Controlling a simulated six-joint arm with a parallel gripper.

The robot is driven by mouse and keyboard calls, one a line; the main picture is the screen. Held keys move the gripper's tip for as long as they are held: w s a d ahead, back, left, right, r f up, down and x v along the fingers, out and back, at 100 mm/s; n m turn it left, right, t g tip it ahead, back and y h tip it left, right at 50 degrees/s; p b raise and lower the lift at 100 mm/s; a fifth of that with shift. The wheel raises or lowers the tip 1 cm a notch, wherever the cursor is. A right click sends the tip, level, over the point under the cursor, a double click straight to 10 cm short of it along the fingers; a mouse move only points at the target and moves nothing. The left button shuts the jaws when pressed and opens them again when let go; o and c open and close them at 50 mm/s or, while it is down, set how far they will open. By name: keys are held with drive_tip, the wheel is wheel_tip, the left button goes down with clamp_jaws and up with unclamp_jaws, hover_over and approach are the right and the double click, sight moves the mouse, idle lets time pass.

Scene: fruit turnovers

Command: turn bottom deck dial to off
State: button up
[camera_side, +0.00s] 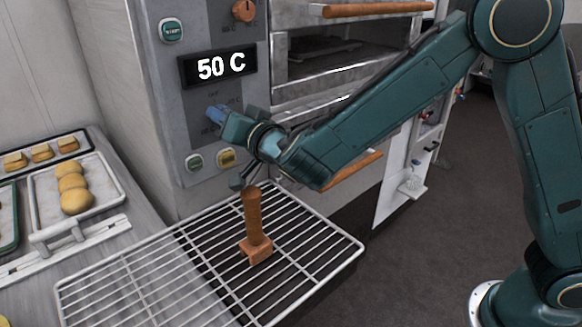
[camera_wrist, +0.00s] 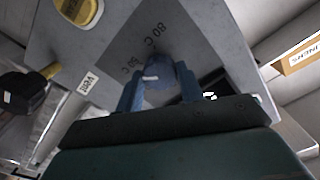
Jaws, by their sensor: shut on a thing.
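The bottom deck dial (camera_wrist: 165,70) is a round blue-grey knob on the grey control panel (camera_wrist: 110,40). A short white mark on it points left in the wrist view. Printed "80 C" labels show around it, and I cannot make out an "off" mark. My gripper (camera_wrist: 161,88) has its two blue fingers on either side of the knob, shut on it. In the side view my gripper (camera_side: 217,114) is at the panel just below the display (camera_side: 217,66), which reads "50 C".
A green button (camera_side: 194,161) and a yellow button (camera_side: 227,157) sit below the dial. An orange dial (camera_side: 243,11) is higher up. A wire rack (camera_side: 150,285) with a wooden-handled tool (camera_side: 253,215) stands below my wrist. A tray (camera_side: 105,190) of buns is at left.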

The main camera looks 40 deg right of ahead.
drive_tip(key=o, duration=1)
drive_tip(key=shift+s, duration=0.1)
drive_tip(key=s, duration=1.3)
drive_tip(key=shift+s, duration=0.35)
